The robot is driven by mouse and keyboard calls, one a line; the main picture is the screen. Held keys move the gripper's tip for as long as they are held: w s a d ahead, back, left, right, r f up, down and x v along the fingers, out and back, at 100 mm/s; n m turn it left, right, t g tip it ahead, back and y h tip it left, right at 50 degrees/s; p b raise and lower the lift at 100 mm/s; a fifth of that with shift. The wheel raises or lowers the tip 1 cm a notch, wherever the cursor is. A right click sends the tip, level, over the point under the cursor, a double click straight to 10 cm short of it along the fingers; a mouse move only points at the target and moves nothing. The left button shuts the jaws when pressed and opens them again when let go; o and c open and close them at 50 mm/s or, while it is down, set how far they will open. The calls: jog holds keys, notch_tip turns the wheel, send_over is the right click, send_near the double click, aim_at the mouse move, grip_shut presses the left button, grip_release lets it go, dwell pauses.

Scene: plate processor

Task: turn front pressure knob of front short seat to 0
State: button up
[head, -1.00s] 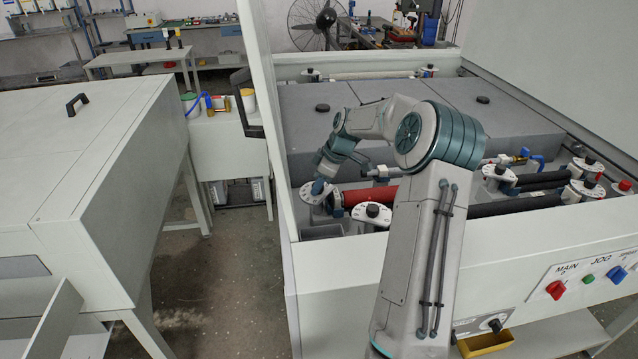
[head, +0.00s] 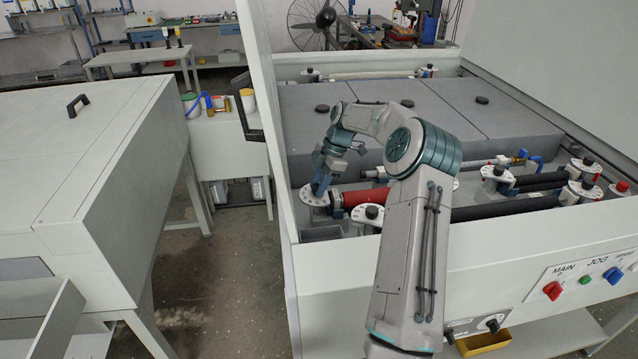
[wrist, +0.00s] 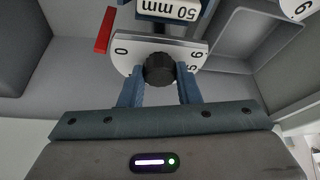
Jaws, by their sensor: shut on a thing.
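The front pressure knob (wrist: 158,69) is a black ribbed knob on a white dial plate (wrist: 195,55) in the wrist view. The plate shows a 0 at its left and other figures at its right. My gripper (wrist: 159,78) has one blue finger on each side of the knob and is shut on it. In the head view my gripper (head: 320,187) is at the white dial (head: 310,200) at the left end of the red roller (head: 364,196); there it hides the knob.
A red marker (wrist: 105,30) and a "50 mm" label (wrist: 170,10) lie close to the dial in the wrist view. Another black knob (head: 372,211) stands right of my gripper. The machine's tall left wall (head: 268,120) is close to the dial.

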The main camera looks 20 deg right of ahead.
dwell(0.5)
jog(key=o, duration=1)
jog(key=b+v, duration=0.1)
jog(key=v, duration=1.3)
jog(key=shift+a, duration=0.1)
jog(key=shift+f, duration=0.1)
